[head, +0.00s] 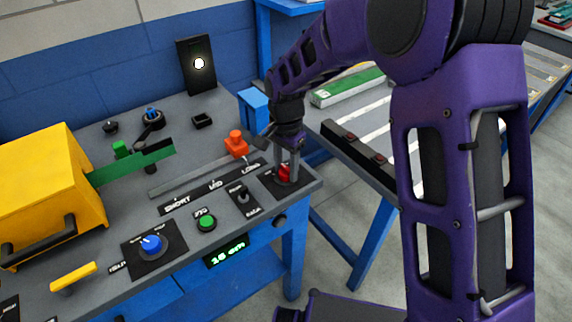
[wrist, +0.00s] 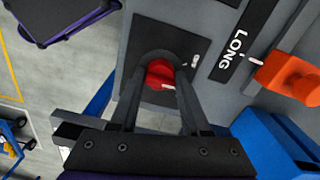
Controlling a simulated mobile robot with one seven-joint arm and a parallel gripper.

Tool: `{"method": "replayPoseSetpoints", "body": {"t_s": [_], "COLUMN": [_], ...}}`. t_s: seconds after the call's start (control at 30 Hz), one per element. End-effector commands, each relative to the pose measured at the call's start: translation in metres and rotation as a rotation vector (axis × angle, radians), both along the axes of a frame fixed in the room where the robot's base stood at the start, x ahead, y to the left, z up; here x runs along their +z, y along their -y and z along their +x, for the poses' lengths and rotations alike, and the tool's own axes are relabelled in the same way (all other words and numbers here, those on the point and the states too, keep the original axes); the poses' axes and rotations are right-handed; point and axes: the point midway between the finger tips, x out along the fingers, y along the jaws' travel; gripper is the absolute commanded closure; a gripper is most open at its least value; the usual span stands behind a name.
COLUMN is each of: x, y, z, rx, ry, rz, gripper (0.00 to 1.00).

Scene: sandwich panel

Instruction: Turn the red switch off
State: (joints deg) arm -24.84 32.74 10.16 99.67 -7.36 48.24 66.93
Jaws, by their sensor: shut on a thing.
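The red switch (head: 285,174) is a red rotary knob on a dark plate at the right end of the grey panel. In the wrist view the red switch (wrist: 160,74) sits between the fingertips, with a pale mark on its right side. My gripper (head: 287,166) points down over the panel's right corner and is shut on the red switch. In the wrist view my gripper (wrist: 160,82) has a finger on each side of the knob. The knob's exact turn position is hard to read, as the fingers partly cover it.
An orange slider (head: 236,144) stands just left of my gripper. A toggle (head: 242,197), a green button (head: 207,222) and a blue knob (head: 152,244) lie further left. A yellow housing (head: 50,190) fills the left. A blue block (head: 253,105) stands behind.

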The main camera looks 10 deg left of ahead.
Motion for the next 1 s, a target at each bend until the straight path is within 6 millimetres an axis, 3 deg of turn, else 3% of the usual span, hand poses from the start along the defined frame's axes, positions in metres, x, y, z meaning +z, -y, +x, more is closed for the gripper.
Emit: {"method": "replayPoseSetpoints", "body": {"t_s": [0.5,1.0], "x": [0.0009,0.0002], "y": [0.0001,-0.0002], "z": [0.0,0.0001], "rx": [0.431,0.59], "ry": [0.0,0.0], "rz": [0.0,0.001], "gripper": [1.0,1.0]}}
